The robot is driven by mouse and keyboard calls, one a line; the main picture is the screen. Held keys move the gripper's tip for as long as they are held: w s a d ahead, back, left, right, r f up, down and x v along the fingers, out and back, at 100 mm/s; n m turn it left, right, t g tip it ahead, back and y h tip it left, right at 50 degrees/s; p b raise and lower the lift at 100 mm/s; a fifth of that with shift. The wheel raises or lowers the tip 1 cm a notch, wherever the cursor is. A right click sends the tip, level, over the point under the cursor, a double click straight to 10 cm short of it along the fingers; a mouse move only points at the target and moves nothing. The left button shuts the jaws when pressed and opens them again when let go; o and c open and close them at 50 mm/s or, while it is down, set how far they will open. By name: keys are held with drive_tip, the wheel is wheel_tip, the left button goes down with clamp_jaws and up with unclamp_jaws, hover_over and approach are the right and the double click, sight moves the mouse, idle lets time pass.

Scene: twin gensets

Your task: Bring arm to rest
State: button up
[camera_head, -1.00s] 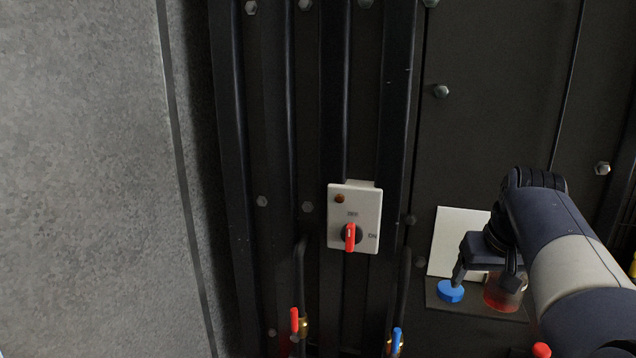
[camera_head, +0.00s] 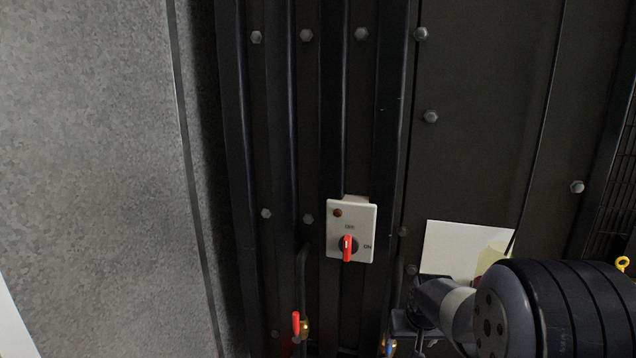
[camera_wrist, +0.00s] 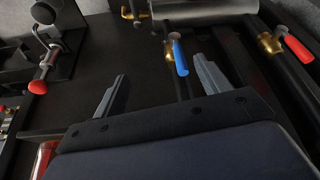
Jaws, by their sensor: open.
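My gripper (camera_wrist: 160,88) shows in the wrist view with its two fingers spread wide and nothing between them. Beyond the fingers is a valve with a blue handle (camera_wrist: 180,57); I see no contact with it. In the head view my arm reaches in from the lower right. My gripper (camera_head: 418,335) is at the bottom, partly hidden behind my own wrist and cut by the picture edge. It is near the blue handle (camera_head: 389,347), which is mostly hidden.
A grey switch box (camera_head: 351,231) with a red knob (camera_head: 347,248) hangs on the ribbed black wall. A red-handled valve (camera_head: 296,323) stands below it. A white panel (camera_head: 450,250) is behind my arm.

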drive_tip(key=shift+s+a+f+p, duration=0.15)
drive_tip(key=shift+a+f, duration=0.25)
drive_tip(key=shift+f, duration=0.2)
drive_tip(key=shift+s+a+f+p, duration=0.1)
drive_tip(key=shift+a+f+p, duration=0.05)
drive_tip(key=shift+a+f, duration=0.35)
drive_tip(key=shift+d, duration=0.1)
drive_tip(key=shift+s, duration=0.1)
